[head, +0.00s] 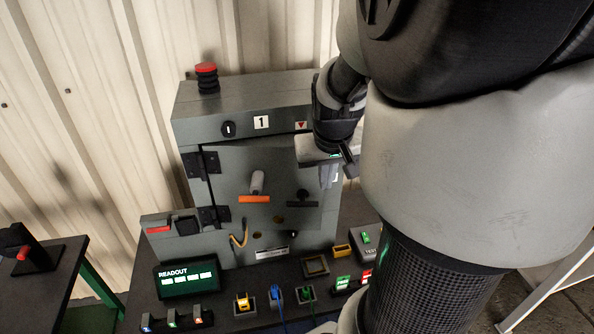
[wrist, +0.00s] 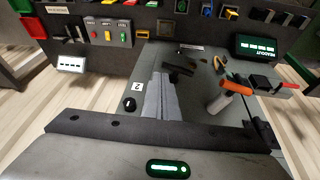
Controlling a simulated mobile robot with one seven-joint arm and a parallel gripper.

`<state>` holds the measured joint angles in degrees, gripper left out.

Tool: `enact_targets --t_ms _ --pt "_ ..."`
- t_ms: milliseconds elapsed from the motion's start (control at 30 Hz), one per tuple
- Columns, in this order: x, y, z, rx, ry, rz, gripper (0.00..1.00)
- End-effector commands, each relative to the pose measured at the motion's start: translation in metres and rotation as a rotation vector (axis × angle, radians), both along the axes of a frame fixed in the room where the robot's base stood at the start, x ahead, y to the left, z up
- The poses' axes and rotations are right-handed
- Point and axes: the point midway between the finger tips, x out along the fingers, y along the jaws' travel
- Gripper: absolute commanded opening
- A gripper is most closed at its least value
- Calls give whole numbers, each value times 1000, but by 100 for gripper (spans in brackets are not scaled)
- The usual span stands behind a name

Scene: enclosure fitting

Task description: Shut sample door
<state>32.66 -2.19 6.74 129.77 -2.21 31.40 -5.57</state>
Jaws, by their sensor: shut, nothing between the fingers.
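The sample door (head: 232,172) is the grey front panel of a grey enclosure (head: 245,97), with black hinges (head: 202,164) on its left side. It carries an orange-tipped handle (head: 255,198) and a black handle (head: 301,198). In the wrist view, the orange handle (wrist: 236,88) and the black handle (wrist: 179,68) show on the panel. My gripper (head: 328,181) is at the door's upper right side, by the edge away from the hinges. Its fingers (wrist: 161,82) are together and empty. I cannot tell if they touch the door or if it sits fully flush.
A red button (head: 206,76) stands on the enclosure's top. A readout box (head: 187,278), coloured connectors (head: 243,302) and switches crowd the bench in front. A second bench (head: 35,275) with a red-knobbed device stands at left. My arm covers the right side of the head view.

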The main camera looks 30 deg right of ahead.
Motion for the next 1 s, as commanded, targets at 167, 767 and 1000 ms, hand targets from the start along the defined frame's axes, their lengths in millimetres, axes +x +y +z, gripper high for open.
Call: enact_targets --t_ms 167,767,1000 --pt "-4 1 -2 54 -44 -153 0" --pt "31 -18 -97 58 -44 -160 0" --pt "59 -33 -93 56 -46 -159 0"
